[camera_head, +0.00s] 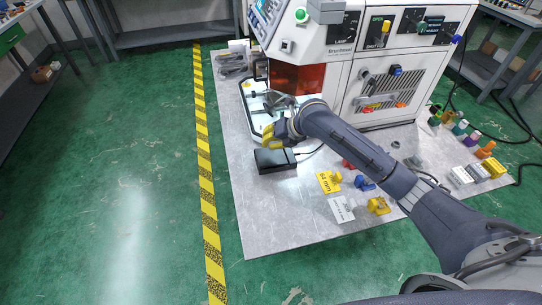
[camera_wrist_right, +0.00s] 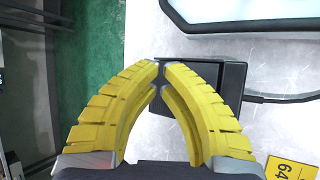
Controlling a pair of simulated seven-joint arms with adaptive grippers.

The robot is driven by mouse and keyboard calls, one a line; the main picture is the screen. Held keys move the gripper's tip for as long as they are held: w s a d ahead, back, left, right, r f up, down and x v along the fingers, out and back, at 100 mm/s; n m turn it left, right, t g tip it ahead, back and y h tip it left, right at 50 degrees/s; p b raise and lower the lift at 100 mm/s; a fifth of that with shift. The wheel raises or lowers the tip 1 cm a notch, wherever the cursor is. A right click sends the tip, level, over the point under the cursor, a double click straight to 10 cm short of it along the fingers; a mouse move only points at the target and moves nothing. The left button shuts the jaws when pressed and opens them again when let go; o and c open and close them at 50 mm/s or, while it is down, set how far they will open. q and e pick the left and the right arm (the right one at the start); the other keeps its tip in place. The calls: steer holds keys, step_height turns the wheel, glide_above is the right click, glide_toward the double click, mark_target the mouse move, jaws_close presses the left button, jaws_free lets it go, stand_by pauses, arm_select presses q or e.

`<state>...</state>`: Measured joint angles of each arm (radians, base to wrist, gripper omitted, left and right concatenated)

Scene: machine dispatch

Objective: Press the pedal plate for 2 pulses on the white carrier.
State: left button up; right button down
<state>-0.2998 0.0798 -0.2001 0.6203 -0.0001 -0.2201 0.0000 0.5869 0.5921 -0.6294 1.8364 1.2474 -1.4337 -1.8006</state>
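The black pedal (camera_head: 272,160) lies on the grey floor plate in front of the machine, and a cable runs from its right side. My right gripper (camera_head: 270,135), with yellow fingers, is just behind and above the pedal in the head view. In the right wrist view the fingertips (camera_wrist_right: 162,66) come together with nothing between them, over the pedal (camera_wrist_right: 235,76), and hide part of it. I cannot tell whether they touch it. I cannot pick out the white carrier for certain. My left gripper is not in view.
The white machine (camera_head: 320,45) with an orange window (camera_head: 297,77) stands behind. A yellow card (camera_head: 328,182), a white card (camera_head: 341,209) and small coloured parts lie right of the pedal. Several coloured bottles stand at the far right. The plate left of the pedal is clear.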

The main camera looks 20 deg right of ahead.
mark_target(265, 151)
steer(key=shift+f, duration=0.95)
steer(key=shift+s+a+f, duration=0.1)
steer(key=shift+a+f, duration=0.1)
steer(key=shift+f, duration=1.05)
stand_by(2.1)
steer(key=shift+r, duration=0.15)
steer(key=shift+d+r, duration=0.1)
steer(key=shift+r, duration=0.95)
steer(key=shift+r, duration=0.1)
steer(key=shift+d+r, duration=0.1)
steer(key=shift+r, duration=0.45)
steer(key=shift+d+r, duration=0.2)
steer(key=shift+r, duration=1.7)
